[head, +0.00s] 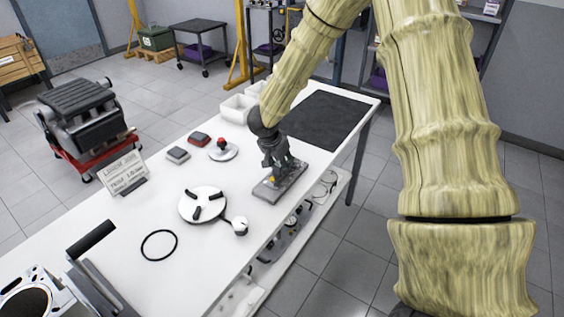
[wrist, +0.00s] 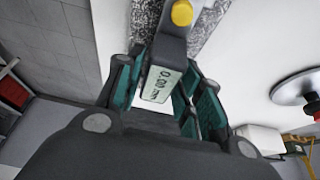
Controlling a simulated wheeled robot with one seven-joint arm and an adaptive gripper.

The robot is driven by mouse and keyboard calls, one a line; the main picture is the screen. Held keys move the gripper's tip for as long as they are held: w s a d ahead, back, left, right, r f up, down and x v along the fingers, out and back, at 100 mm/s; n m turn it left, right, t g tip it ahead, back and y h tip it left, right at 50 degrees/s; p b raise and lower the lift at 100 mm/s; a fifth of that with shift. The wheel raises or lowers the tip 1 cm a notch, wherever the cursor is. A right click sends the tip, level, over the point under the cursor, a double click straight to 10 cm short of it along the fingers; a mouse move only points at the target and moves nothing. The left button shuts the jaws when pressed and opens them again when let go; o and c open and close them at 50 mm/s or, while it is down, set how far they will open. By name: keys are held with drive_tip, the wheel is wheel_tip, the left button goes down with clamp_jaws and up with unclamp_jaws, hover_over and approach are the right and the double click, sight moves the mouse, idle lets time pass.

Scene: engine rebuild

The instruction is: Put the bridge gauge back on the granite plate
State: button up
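The bridge gauge (wrist: 163,84) shows in the wrist view as a grey body with a 0.00 mm display and a yellow button. My gripper (wrist: 166,70) has its teal-padded fingers on both sides of it and looks shut on it. In the head view my gripper (head: 273,168) points down over the granite plate (head: 270,193), a grey slab near the right edge of the white table. The gauge is mostly hidden there; a bit of yellow shows under the fingers. Speckled granite (wrist: 206,38) shows beyond the gauge in the wrist view. I cannot tell whether the gauge touches the plate.
On the white table (head: 150,217) are a round white fixture (head: 203,205), a black ring (head: 158,245), a red-knobbed disc (head: 222,151), two small blocks, a sign (head: 122,173) and white bins (head: 238,107). A dark mat (head: 322,121) lies behind the plate.

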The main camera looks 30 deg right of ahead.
drive_tip(key=shift+o, duration=0.4)
drive_tip(key=shift+r, duration=0.1)
drive_tip(key=shift+a+r, duration=0.1)
drive_tip(key=shift+r, duration=0.2)
drive_tip(key=v, duration=1.1)
drive_tip(key=shift+a+r, duration=0.2)
